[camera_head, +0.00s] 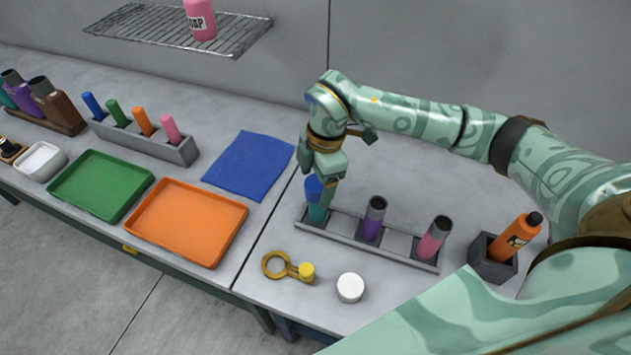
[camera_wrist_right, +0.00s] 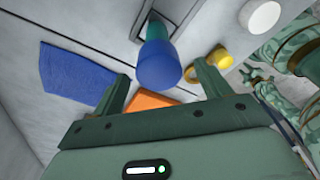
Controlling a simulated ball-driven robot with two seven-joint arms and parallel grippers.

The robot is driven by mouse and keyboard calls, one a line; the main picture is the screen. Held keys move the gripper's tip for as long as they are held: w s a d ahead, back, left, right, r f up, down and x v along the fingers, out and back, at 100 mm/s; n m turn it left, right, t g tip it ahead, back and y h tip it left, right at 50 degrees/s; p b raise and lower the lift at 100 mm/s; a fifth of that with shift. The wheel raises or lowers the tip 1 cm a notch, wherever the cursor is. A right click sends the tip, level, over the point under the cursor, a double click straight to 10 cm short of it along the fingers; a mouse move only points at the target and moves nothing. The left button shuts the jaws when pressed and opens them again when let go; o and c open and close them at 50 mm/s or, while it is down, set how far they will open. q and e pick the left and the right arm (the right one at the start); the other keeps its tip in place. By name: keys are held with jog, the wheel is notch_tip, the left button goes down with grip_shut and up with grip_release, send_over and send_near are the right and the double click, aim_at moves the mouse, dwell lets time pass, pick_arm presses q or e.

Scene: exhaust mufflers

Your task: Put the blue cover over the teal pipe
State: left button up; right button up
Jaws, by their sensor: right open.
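The blue cover (camera_head: 313,188) sits upright on top of the teal pipe (camera_head: 317,213), which stands at the left end of a grey rack (camera_head: 345,240). In the right wrist view the blue cover (camera_wrist_right: 158,66) encloses the near end of the teal pipe (camera_wrist_right: 155,28). My right gripper (camera_head: 327,178) points down right at the cover and partly hides it. In the wrist view my right gripper (camera_wrist_right: 163,84) is open, one finger on each side of the cover, with gaps between. My left gripper is not in view.
The rack also holds a purple pipe (camera_head: 373,222) and a pink pipe (camera_head: 433,240). An orange bottle (camera_head: 514,238) stands in a grey holder at right. A yellow ring tool (camera_head: 276,265) and white lid (camera_head: 350,287) lie in front. A blue cloth (camera_head: 248,165) and orange tray (camera_head: 187,222) lie left.

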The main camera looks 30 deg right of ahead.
notch_tip(320, 180, up, 15)
jog(key=d+p, duration=0.1)
jog(key=d, duration=0.1)
jog(key=shift+f, duration=0.15)
